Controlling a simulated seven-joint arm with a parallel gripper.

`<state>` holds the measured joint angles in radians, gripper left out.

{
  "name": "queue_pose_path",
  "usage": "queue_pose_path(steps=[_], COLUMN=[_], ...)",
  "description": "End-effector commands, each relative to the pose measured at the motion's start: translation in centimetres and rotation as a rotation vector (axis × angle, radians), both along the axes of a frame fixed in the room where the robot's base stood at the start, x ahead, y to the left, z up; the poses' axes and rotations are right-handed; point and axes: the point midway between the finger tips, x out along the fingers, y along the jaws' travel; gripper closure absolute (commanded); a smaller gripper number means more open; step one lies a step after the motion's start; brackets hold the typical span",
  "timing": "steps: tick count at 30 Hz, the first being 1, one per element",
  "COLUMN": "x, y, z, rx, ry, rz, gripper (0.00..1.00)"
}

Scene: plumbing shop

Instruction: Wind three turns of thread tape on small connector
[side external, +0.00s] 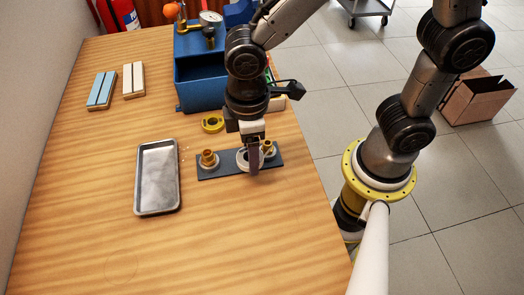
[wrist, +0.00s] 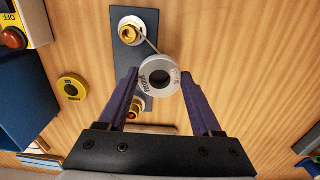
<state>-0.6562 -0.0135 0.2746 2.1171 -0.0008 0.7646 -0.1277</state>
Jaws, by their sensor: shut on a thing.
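My gripper (wrist: 159,76) is shut on a white tape spool (wrist: 147,66), held between its two dark fingers. The side view also shows the spool (side external: 243,160) at my gripper (side external: 254,168), above the dark plate (side external: 226,170). A thin pale strand (wrist: 151,46) runs from the spool to a brass connector (wrist: 129,33) at the top of the wrist view. That appears to be the right-hand, smaller connector (side external: 268,146) in the side view. The other brass connector (side external: 208,158) stands at the plate's left end; in the wrist view it is partly hidden. How many turns are wound cannot be told.
A yellow ring-shaped roll (side external: 212,123) lies behind the plate, near an open blue box (side external: 202,88). A metal tray (side external: 157,177) lies left of the plate. Blue blocks (side external: 101,90) and white blocks (side external: 133,80) lie farther back. The front left table is clear.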

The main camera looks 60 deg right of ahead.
Motion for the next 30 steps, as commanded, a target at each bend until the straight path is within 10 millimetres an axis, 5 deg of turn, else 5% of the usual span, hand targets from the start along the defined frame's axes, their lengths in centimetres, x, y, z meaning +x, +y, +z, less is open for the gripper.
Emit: queue_pose_path(steps=[12,30], x=[3.3,5.7], y=[-1.0,-5.1], z=[0.0,0.0], rx=[0.001,0.001], ry=[-0.001,-0.001], rz=[-0.002,-0.002], gripper=[0.86,0.86])
